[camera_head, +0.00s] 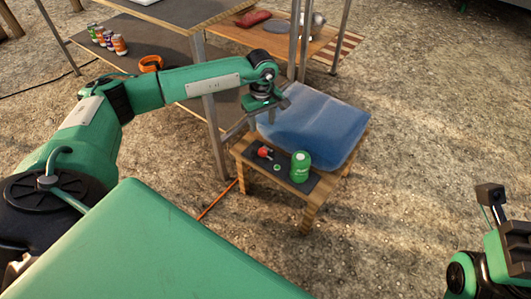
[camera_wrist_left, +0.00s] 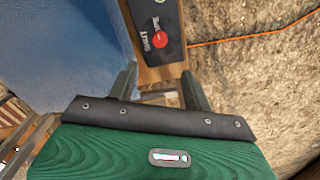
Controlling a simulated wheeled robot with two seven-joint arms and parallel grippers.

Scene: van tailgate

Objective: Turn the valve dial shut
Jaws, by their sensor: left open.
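The red valve dial (camera_head: 265,152) sits on a dark strip on the small wooden table (camera_head: 308,213). A green canister (camera_head: 300,167) stands to its right. In the left wrist view the red dial (camera_wrist_left: 160,40) shows beyond the fingers, beside white lettering. My left gripper (camera_head: 262,117) is above the table's far left part, beside the blue bin, apart from the dial. In its wrist view the left gripper (camera_wrist_left: 157,88) has its fingers spread with nothing between them. My right gripper (camera_head: 491,203) is at the lower right edge, far from the table; its jaw opening is unclear.
A blue translucent bin (camera_head: 318,122) takes up the back of the small table. A taller metal-legged table (camera_head: 165,22) stands behind left, with several cans (camera_head: 109,40) and an orange ring (camera_head: 150,63) on its lower shelf. An orange cord (camera_head: 217,200) lies on the ground. Ground to the right is clear.

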